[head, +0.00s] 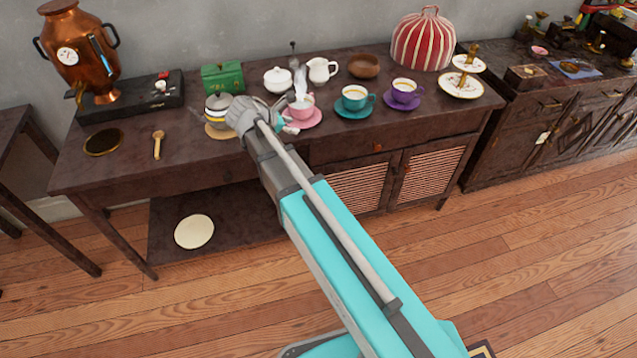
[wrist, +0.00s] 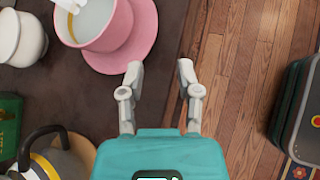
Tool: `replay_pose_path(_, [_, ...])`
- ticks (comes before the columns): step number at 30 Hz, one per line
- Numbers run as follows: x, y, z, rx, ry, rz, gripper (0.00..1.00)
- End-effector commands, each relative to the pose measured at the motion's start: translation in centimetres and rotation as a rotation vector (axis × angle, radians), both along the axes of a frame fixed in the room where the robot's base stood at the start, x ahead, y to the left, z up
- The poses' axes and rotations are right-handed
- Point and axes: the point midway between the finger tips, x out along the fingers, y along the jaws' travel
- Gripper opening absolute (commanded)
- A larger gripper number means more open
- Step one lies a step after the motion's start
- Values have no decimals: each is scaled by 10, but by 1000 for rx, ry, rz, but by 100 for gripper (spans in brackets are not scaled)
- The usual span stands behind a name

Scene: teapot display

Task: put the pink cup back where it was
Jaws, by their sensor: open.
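The pink cup (head: 301,108) stands upright on a pink saucer (head: 314,119) near the front edge of the dark wooden table. In the wrist view the cup (wrist: 108,38) is at the upper left, cut by the top edge, with the saucer (wrist: 143,45) under it. A pale thing in or above the cup is unclear. My gripper (wrist: 160,70) is open, with nothing between its fingers. Its fingertips lie just beside the saucer's edge, and I cannot tell whether they touch it. In the head view my gripper (head: 287,126) is by the saucer, its fingers partly hidden.
A teal cup (head: 354,99) and purple cup (head: 403,92) stand to the right on saucers. A grey-and-yellow pot (head: 219,106) is close on the left. A white sugar bowl (head: 278,80), white jug (head: 321,70) and green box (head: 223,78) stand behind. Floor lies in front.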

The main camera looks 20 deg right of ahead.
Motion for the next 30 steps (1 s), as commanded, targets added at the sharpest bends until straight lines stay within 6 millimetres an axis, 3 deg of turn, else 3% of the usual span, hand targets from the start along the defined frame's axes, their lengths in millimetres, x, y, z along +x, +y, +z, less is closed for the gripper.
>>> replay_pose_path(1, [-15,-10,-6,67,-30,-70,44])
replay_pose_path(9, [-75,-35,-38,420,-188,-505,44])
replay_pose_path(21, [-161,-43,-64,803,-337,-1239,44])
replay_pose_path(30, [-192,-37,-66,909,-363,-1583,44])
